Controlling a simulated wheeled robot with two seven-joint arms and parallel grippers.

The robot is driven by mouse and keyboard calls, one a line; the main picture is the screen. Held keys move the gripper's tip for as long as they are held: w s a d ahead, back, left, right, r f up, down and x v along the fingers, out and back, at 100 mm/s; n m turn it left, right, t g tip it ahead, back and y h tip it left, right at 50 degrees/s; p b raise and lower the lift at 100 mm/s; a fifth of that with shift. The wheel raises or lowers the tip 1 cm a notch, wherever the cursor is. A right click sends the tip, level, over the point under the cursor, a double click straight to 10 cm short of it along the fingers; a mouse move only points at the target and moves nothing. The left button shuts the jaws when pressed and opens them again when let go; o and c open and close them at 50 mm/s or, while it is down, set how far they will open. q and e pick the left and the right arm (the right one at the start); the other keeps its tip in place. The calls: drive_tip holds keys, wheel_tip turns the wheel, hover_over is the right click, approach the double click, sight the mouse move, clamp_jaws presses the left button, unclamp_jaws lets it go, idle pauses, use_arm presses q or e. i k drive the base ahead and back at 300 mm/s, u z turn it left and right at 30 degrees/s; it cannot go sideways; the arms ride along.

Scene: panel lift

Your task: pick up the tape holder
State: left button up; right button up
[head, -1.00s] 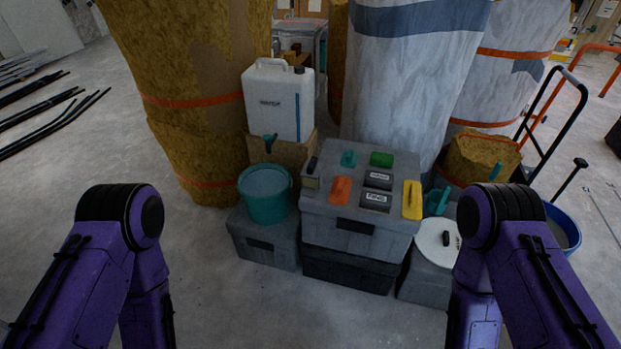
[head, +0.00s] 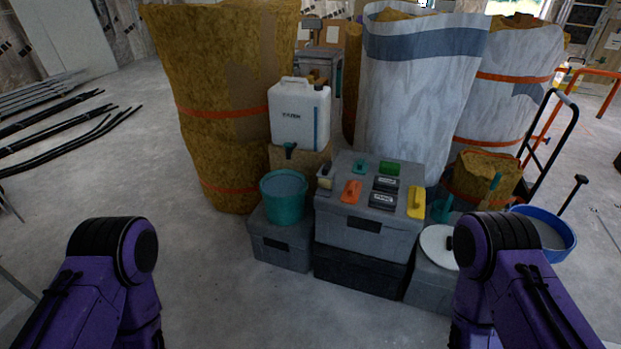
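I cannot tell for sure which item is the tape holder. Several small items lie on the lid of a grey tool case (head: 366,236): a teal piece (head: 359,166), a green block (head: 390,168), an orange tool (head: 351,191), dark labelled boxes (head: 383,199) and a yellow tool (head: 416,203). A small tan and black item (head: 325,177) sits at the lid's left edge. Another teal item (head: 441,211) stands just right of the case. My purple arm links show at lower left and lower right, but both grippers are out of view.
A teal bucket (head: 284,198) stands on a low grey box (head: 280,243) left of the case. A white water jug (head: 299,114) and tall insulation rolls (head: 235,130) stand behind. A white lid (head: 438,246) and blue tub (head: 548,236) are right. The floor in front is clear.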

sight(326, 175)
drive_tip(key=u, duration=0.45)
drive_tip(key=i, duration=0.9)
drive_tip(key=u, duration=0.15)
